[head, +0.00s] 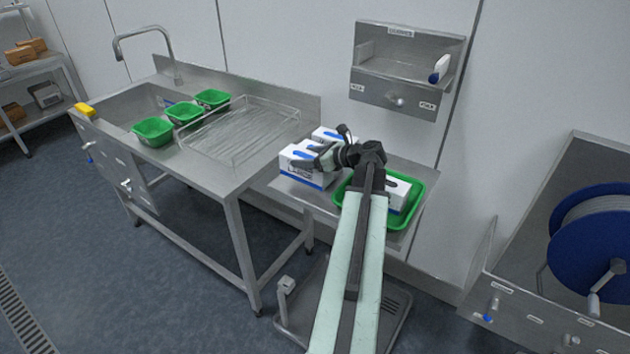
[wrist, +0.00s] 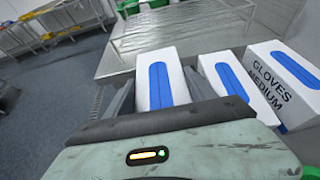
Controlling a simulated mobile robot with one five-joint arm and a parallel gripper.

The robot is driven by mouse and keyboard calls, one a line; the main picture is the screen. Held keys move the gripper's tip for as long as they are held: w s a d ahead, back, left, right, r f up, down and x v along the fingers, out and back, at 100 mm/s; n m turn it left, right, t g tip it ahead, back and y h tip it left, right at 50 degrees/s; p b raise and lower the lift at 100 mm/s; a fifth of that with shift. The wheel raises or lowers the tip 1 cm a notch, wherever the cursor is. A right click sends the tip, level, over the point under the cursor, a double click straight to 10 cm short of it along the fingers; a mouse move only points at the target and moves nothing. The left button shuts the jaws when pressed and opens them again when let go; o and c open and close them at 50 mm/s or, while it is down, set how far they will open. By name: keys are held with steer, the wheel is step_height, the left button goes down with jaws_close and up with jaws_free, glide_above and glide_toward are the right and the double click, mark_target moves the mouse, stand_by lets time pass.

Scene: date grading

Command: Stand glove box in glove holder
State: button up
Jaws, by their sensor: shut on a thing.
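White glove boxes with blue tops stand close together on the steel side table. My gripper (head: 318,160) reaches over them from the right. In the wrist view, its fingers are shut on the leftmost glove box (wrist: 166,75). A second box (wrist: 222,72) and a third box marked "GLOVES MEDIUM" (wrist: 284,78) stand to its right. In the head view, the front of the group (head: 305,178) shows, partly hidden by my gripper. The open-fronted steel wall unit (head: 375,88), apparently the glove holder, hangs above and to the right. A small blue-and-white item (head: 439,68) is at its right end.
A green tray (head: 417,205) with another white box (head: 397,192) lies beneath my arm. The sink counter (head: 220,170) with a wire rack (head: 240,128) and green baskets (head: 153,131) is left. A blue reel (head: 595,240) is right.

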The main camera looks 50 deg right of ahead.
steer(key=shift+f+b, duration=2.05)
steer(key=shift+f, duration=0.7)
steer(key=o, duration=1.7)
steer(key=shift+r, duration=0.1)
steer(key=shift+o, duration=0.2)
